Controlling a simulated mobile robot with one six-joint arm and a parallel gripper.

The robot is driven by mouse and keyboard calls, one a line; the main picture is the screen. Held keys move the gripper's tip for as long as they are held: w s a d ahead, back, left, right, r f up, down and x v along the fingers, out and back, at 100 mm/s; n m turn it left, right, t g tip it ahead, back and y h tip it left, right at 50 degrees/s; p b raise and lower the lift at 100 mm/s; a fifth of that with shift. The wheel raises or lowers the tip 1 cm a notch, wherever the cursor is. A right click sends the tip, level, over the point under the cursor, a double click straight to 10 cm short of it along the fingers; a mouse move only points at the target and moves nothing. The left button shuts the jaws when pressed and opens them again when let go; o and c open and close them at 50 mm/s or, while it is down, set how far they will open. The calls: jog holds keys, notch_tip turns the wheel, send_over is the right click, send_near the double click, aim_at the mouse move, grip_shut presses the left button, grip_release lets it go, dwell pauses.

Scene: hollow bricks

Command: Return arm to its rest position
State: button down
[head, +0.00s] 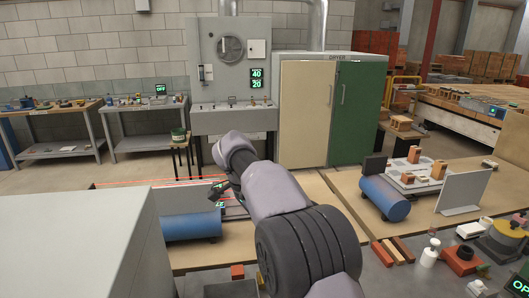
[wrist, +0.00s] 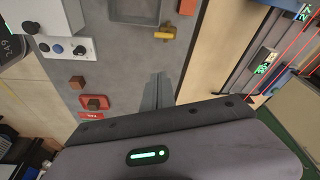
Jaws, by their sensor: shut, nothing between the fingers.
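My arm (head: 290,220) reaches up from the bottom middle of the head view and bends to the left over the wooden bench. My gripper (wrist: 159,90) shows in the wrist view with its two narrow fingers together and nothing between them. In the head view the gripper end (head: 222,192) is dark and small, partly behind my arm links. In the wrist view the fingers appear in front of a grey panel (wrist: 125,62) and seem apart from it, though the gap is hard to judge.
A blue cylinder (head: 190,226) lies on the bench left of my arm, and another blue cylinder (head: 384,198) is to the right. A white upright plate (head: 462,192) stands farther right. A beige and green cabinet (head: 305,110) stands behind. A large grey box (head: 70,245) fills the lower left.

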jog(key=s+d+r+n+t+y+b, duration=0.1)
jog(key=s+d+r+n+y+b, duration=0.15)
jog(key=s+d, duration=0.45)
jog(key=s+d+r+n+t+y+b, duration=0.1)
jog(key=s+d+r+n+b, duration=0.2)
jog(key=s, duration=0.8)
jog(key=s+d+f, duration=0.1)
jog(key=s+f, duration=0.1)
jog(key=s, duration=0.4)
jog(key=s+f+n+t+b, duration=0.1)
jog(key=s+f, duration=0.2)
jog(key=s, duration=0.3)
jog(key=s+d+f+t+y+b, duration=0.1)
jog(key=s+f, duration=0.2)
jog(key=s, duration=0.3)
jog(key=shift+d+n, duration=0.35)
jog(key=shift+f, duration=0.1)
